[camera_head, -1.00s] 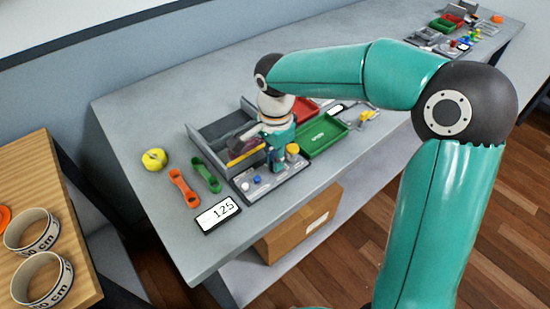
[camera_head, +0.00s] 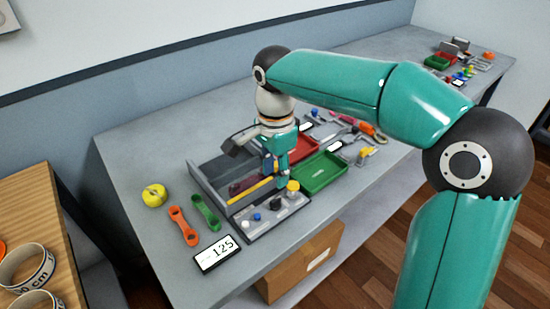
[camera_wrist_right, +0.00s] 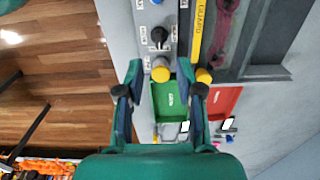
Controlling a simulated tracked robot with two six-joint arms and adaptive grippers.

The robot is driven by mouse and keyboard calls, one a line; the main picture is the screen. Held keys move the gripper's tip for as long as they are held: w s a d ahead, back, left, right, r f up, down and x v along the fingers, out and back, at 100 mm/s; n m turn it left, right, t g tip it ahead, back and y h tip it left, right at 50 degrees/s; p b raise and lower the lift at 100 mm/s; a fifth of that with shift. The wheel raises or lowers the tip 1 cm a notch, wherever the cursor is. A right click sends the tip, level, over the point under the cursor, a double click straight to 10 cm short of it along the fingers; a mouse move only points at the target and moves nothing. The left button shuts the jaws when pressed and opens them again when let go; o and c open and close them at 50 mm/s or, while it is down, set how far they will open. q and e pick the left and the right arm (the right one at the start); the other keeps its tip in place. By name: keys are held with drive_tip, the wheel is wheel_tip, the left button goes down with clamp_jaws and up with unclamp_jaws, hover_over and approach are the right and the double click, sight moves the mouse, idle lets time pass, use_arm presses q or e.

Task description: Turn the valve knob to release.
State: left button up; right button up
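A grey control panel (camera_head: 262,228) lies on the bench and carries a black knob (camera_head: 275,203), a yellow knob (camera_head: 293,187) and a blue button (camera_head: 257,217). The black knob (camera_wrist_right: 158,37) has a light pointer mark in the right wrist view; I cannot read which knob is labelled as the valve. My right gripper (camera_head: 276,178) is over the panel's far end, pointing down. In the wrist view my right gripper (camera_wrist_right: 160,68) is open, with the yellow knob (camera_wrist_right: 160,70) showing between its fingertips and no clear contact. My left gripper is out of view.
A grey tray (camera_head: 205,185) with a yellow guard bar (camera_head: 250,190) borders the panel. Green (camera_head: 322,185) and red (camera_head: 308,140) bins stand beyond.

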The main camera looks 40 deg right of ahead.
wheel_tip(320, 180, up, 4)
drive_tip(key=shift+f, duration=0.25)
idle(0.5)
